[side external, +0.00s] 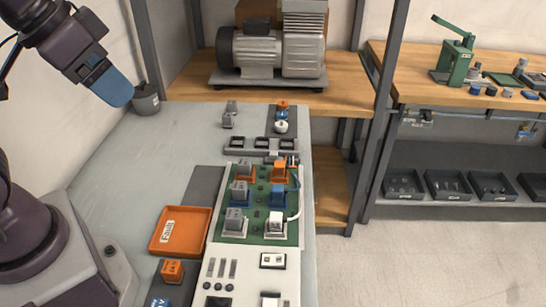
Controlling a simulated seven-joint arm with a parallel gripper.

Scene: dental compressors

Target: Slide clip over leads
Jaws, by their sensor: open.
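A green board (262,222) on the bench carries grey blocks (236,218) on its left. An orange block (279,171), a blue block (277,195) and a white block (275,222) stand on its right. A white lead (298,207) curves at the board's right edge by the white block. I cannot tell which piece is the clip. My gripper (117,92), with a blue end, hangs at the upper left, above the bench and well apart from the board. It is open, and nothing shows in it; its fingers are not clearly separated in this view.
An orange tray (160,247) labelled "Fault" lies left of the board. Behind the board are a dark slotted rack (236,144) and small grey parts (229,115). A grey cup (146,99) stands at the back left. A compressor (257,50) sits on the shelf behind.

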